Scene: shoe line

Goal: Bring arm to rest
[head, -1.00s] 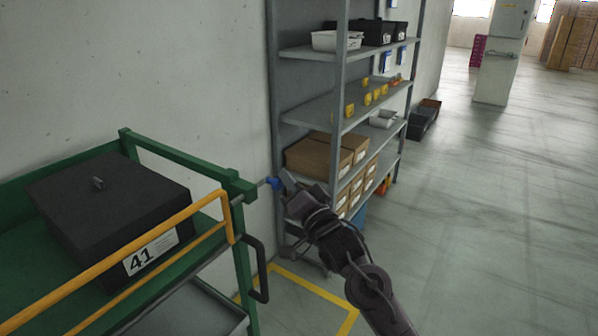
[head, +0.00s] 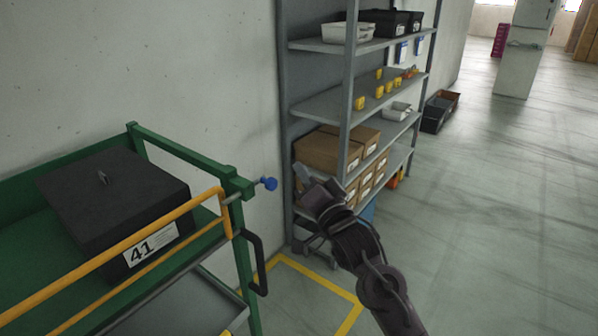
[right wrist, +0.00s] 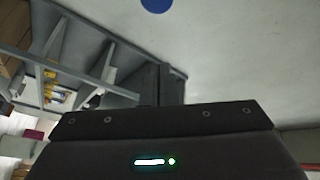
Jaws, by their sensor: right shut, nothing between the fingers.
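My right arm comes in from the lower right of the head view. A blue round shape, likely the knob (right wrist: 157,4), shows at the top edge there. My left gripper is not in view.
A black lidded box (head: 115,200) marked 41 sits on the cart behind a yellow rail (head: 110,258). A grey shelf rack (head: 330,105) with cartons (head: 325,152) and bins stands behind my gripper.

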